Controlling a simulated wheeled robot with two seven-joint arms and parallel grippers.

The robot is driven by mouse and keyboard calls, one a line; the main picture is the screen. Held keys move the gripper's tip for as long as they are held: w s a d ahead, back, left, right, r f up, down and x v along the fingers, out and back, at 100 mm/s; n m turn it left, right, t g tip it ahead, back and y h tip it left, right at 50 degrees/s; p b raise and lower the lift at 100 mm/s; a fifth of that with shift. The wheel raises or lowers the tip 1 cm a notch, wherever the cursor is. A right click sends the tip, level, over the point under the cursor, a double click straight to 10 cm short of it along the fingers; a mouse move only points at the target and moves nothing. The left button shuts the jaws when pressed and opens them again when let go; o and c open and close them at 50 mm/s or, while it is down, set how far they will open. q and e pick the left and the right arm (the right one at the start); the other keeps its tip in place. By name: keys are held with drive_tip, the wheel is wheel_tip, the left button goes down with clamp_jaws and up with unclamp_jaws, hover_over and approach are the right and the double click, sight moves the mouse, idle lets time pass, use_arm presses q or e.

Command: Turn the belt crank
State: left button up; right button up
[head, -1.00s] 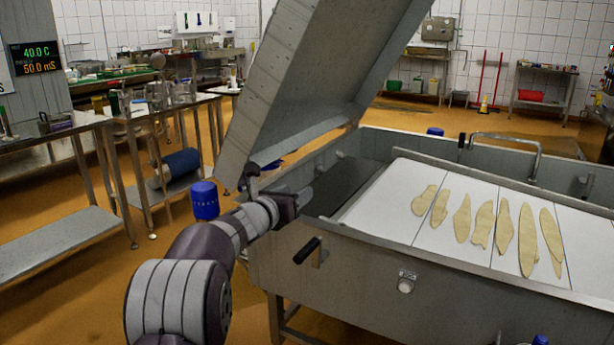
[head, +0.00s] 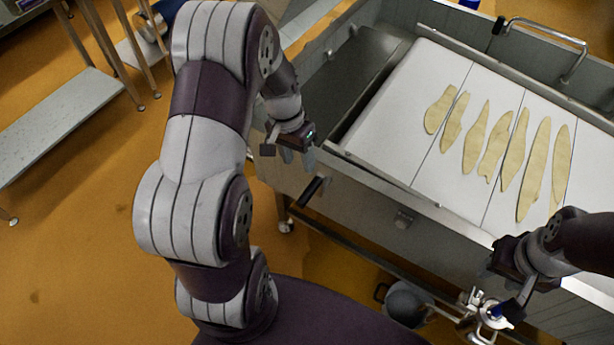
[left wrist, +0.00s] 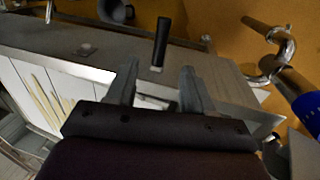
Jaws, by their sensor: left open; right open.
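The belt crank (head: 313,191) is a black handle on the near outer wall of the steel vat, below the rim. In the left wrist view its black grip (left wrist: 161,42) stands out just beyond the fingertips, roughly in line with the gap between them. My left gripper (head: 296,155) is open and empty, pointing down just above and left of the crank, apart from it as far as I can tell. My right gripper (head: 512,290) is at the lower right by the vat's near side, open; its fingertips are partly hard to make out.
The vat (head: 375,192) holds a white belt (head: 388,136) with several flat yellowish pieces (head: 495,145). A round knob (head: 403,218) sits right of the crank. A metal fitting with pipes (head: 490,315) stands below my right gripper. A steel shelf (head: 60,125) is at left; the floor between is clear.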

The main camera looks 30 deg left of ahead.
sight(306, 193)
use_arm(q)
drive_tip(key=f, duration=0.4)
drive_tip(key=d+f, duration=0.1)
drive_tip(key=f, duration=0.2)
drive_tip(key=d+f, duration=0.1)
drive_tip(key=f, duration=0.3)
drive_tip(key=shift+s+f, duration=0.15)
drive_tip(key=shift+f, duration=0.2)
drive_tip(key=shift+f+b, duration=0.3)
drive_tip(key=shift+f, duration=0.15)
drive_tip(key=shift+r, duration=0.1)
clamp_jaws()
